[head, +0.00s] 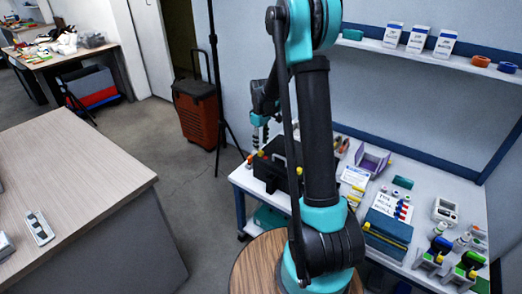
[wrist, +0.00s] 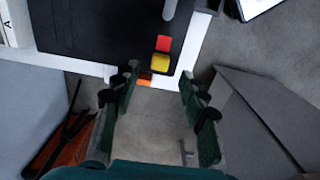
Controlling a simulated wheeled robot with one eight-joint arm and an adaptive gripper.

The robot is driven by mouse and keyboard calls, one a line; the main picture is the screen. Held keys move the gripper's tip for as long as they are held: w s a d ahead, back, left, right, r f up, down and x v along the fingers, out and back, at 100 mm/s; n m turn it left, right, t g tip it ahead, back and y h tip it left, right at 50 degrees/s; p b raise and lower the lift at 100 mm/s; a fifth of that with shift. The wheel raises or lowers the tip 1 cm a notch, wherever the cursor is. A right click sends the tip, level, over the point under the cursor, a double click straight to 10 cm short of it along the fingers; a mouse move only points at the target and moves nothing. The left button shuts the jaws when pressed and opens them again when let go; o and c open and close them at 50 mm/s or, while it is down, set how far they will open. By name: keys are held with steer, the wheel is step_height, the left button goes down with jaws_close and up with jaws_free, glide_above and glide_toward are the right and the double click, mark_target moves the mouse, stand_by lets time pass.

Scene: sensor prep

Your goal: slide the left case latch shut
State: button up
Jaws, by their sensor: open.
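The black case (head: 270,176) stands on the left end of the white table, partly hidden behind my arm in the head view. Its dark top fills the upper middle of the wrist view (wrist: 105,30). A yellow latch knob (wrist: 161,62) sits at the case edge, with a red patch (wrist: 163,43) beside it. In the head view a small yellow knob (head: 260,153) shows at the case's left. My gripper (wrist: 159,74) is open and empty, its fingertips on either side of the knob's line; contact cannot be told. It also shows above the case's left side (head: 259,138).
The white table (head: 243,183) holds a purple bin (head: 373,160), a blue box (head: 388,232) and several small items to the right. A tripod stand (head: 214,75) and an orange wheeled case (head: 196,115) stand on the floor behind left.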

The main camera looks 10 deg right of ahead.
mark_target(261, 152)
steer(key=shift+f, duration=2.1)
jaws_close()
